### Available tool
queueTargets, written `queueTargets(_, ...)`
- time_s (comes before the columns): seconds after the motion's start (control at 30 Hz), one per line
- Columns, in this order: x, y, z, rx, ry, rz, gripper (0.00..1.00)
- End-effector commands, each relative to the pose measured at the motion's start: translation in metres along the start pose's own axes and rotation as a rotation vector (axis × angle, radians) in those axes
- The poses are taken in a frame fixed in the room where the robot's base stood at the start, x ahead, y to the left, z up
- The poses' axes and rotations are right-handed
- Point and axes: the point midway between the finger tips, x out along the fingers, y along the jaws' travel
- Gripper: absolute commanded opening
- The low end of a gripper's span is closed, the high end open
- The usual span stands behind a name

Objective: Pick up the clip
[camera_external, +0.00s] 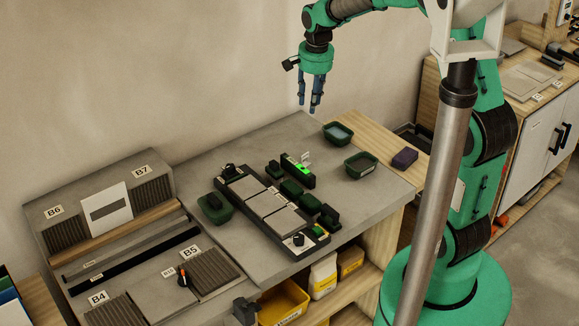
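My gripper (308,107) hangs high above the back of the grey worktop, pointing down. Its two blue fingers are apart with nothing visible between them. A black tray with grey tiles (268,203) lies on the worktop below it. A small white piece (305,158) stands by a green-lit level (298,170). I cannot tell which of these small parts is the clip; they are too small to make out.
Green bins stand left (215,208), right (361,164) and behind (338,133) the tray. A dark purple block (404,158) sits on the wooden strip. A raised grey rack (125,215) is at left, with an orange-and-black tool (183,277). Yellow bins (283,303) are below.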

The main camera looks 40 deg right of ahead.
Motion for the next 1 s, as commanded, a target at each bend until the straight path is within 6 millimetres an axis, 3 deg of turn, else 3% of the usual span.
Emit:
queueTargets(0.3, 0.091, -0.02, -0.047, 0.234, -0.044, 0.074, 0.31)
queueTargets(0.5, 0.13, -0.024, -0.063, 0.332, -0.056, 0.103, 0.31)
queueTargets(0.63, 0.142, -0.024, -0.067, 0.359, -0.06, 0.112, 0.31)
queueTargets(1.0, 0.144, -0.024, -0.068, 0.364, -0.06, 0.113, 0.31)
